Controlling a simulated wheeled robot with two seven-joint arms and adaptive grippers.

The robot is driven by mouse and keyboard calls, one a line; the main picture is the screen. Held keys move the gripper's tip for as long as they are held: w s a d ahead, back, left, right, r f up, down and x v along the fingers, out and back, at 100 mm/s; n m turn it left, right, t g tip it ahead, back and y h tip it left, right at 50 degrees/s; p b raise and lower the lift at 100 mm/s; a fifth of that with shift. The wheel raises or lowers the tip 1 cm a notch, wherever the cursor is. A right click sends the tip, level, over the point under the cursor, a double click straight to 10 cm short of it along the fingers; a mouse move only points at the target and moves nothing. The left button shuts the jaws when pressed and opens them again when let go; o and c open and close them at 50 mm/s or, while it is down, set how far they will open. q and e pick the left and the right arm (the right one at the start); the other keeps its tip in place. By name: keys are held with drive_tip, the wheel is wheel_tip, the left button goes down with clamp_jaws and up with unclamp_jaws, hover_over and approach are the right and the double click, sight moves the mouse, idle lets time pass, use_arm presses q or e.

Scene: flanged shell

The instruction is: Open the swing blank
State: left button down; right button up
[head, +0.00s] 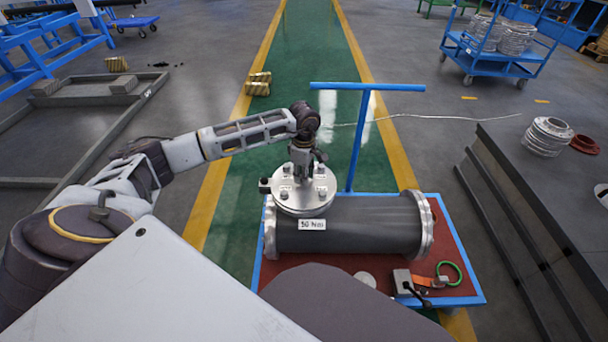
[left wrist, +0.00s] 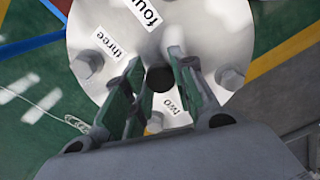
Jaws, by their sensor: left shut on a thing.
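The swing blank (head: 303,188) is a round silvery cover with bolts around it. It lies flat on top of the dark grey shell (head: 350,225), which rests lengthwise on a cart. In the left wrist view the cover (left wrist: 215,30) shows labels reading "two", "three" and "four". My left gripper (head: 302,176) points down at the cover. In the left wrist view its fingers (left wrist: 156,62) straddle a dark round part near the cover's middle and are shut on it; its exact shape is hard to see. A small black block (head: 264,186) sits at the cover's left edge. My right gripper is not visible.
The blue cart (head: 473,298) has a red bed and a tall blue handle (head: 357,140). A grey box with a lever (head: 404,282) and a green ring (head: 449,273) lie at its front right. A dark table (head: 560,200) stands to the right.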

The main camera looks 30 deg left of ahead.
use_arm(q)
drive_tip(key=shift+w+a, duration=0.1)
drive_tip(key=shift+w, duration=0.05)
